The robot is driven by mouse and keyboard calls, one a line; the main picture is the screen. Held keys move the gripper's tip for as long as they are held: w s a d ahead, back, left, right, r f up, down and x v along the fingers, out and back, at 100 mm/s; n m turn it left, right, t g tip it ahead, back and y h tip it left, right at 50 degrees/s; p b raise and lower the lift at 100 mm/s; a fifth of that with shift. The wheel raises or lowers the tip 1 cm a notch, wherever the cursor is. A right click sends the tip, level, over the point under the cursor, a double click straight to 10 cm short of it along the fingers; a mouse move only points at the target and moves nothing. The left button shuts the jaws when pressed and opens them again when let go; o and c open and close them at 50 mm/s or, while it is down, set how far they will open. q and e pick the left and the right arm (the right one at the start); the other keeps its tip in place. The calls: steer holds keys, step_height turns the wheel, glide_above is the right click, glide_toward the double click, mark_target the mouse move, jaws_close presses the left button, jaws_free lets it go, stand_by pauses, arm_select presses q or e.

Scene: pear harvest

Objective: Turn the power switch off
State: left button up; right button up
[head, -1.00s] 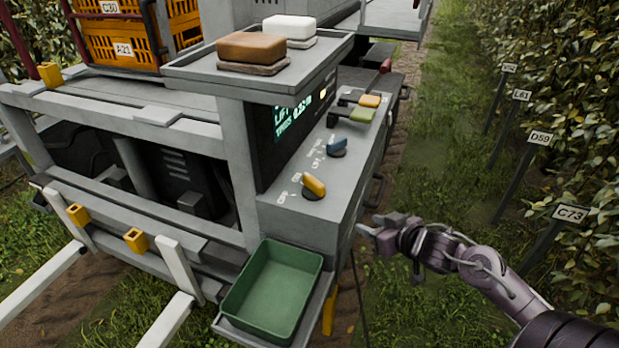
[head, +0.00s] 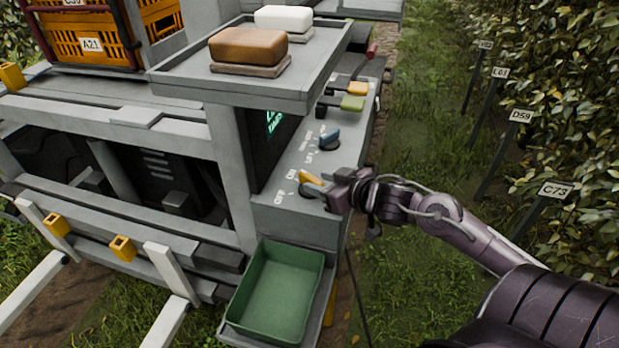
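A yellow rotary knob (head: 311,181) sits at the near end of the grey control panel (head: 285,214), with small white labels beside it. My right gripper (head: 324,188) is at this knob, coming in from the right, and its fingers cover part of it. I cannot tell whether the fingers touch the knob or how far apart they are. My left gripper is not in view.
Green and orange levers (head: 352,103) and a red handle lie farther along the panel. A shelf (head: 180,80) with brown and white blocks overhangs the display. A green tray (head: 232,312) hangs below. Grass lies open to the right, beside labelled posts and trees.

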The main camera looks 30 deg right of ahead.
mark_target(319, 182)
steer(key=x, duration=0.3)
steer(key=shift+w+f, duration=0.15)
steer(key=shift+w, duration=0.2)
steer(key=shift+w+a+f, duration=0.1)
steer(key=shift+w, duration=0.1)
steer(key=shift+w+f, duration=0.1)
steer(key=shift+w, duration=0.05)
jaws_close()
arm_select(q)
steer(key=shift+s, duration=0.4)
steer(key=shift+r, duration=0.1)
